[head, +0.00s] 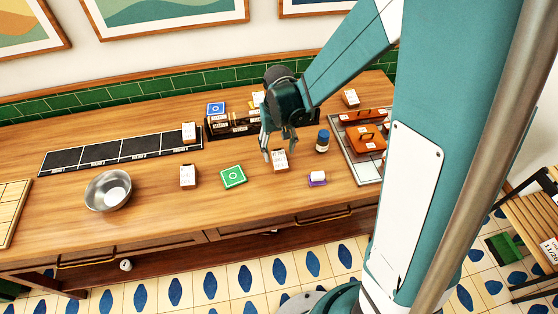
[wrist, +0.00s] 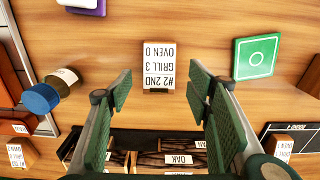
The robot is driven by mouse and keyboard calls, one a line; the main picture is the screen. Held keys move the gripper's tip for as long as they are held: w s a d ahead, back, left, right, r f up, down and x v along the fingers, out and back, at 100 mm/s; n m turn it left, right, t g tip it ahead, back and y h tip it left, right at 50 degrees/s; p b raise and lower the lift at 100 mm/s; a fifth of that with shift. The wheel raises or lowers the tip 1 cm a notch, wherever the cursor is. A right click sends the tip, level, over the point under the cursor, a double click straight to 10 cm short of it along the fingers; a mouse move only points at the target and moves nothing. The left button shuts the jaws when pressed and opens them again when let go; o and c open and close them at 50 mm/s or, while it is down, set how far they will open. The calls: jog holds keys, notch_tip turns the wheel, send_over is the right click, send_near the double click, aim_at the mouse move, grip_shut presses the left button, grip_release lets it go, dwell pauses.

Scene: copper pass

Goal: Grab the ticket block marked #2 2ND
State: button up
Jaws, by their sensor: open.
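The ticket block marked #2 2ND (wrist: 158,66) stands on the wooden counter. Its white label also reads GRILL 3 and OVEN 0, upside down in the wrist view. In the head view the block (head: 280,159) is at the middle of the counter, just below my gripper (head: 279,151). My gripper (wrist: 160,86) is open and empty. In the wrist view its two green fingers point toward the block, with the block centred ahead of the gap between them. No contact shows.
A green square tile (head: 233,177) lies left of the block. A blue-capped jar (head: 322,141) and a purple item (head: 317,179) are to its right. A dark rack (head: 235,127) with an OAK label (wrist: 178,159) is behind it. Other ticket blocks (head: 188,175) stand around.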

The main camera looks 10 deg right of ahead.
aim_at(279, 157)
jog(key=shift+f, duration=2.4)
jog(key=shift+c, duration=0.5)
jog(key=c, duration=0.9)
